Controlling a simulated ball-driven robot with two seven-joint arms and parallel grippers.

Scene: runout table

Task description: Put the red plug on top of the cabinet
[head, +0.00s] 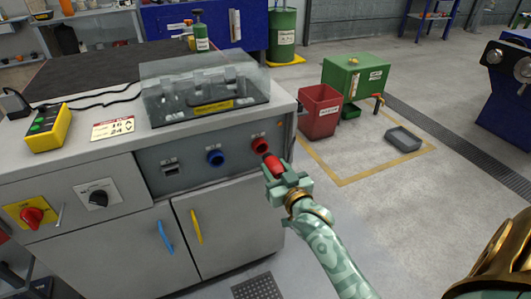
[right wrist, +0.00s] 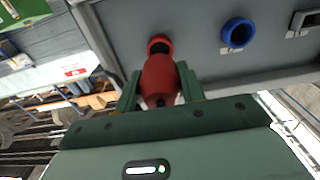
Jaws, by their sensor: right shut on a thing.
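The red plug (head: 272,165) is held between the fingers of my right gripper (head: 279,173), in front of the cabinet's front panel. In the right wrist view the plug (right wrist: 159,78) sits between the two green fingers of my right gripper (right wrist: 158,88). Its far end is close to the red socket (right wrist: 158,45), whose dark opening partly shows; whether they touch I cannot tell. The red socket (head: 260,145) is at the right end of the panel. The grey cabinet (head: 235,215) has a light top (head: 283,100). My left gripper is not in view.
A clear-covered box (head: 205,92) takes up much of the cabinet top, with a yellow button box (head: 48,128) and a card (head: 113,129) to its left. A blue socket (head: 215,157) is left of the red one. A red bin (head: 320,110) stands on the floor to the right.

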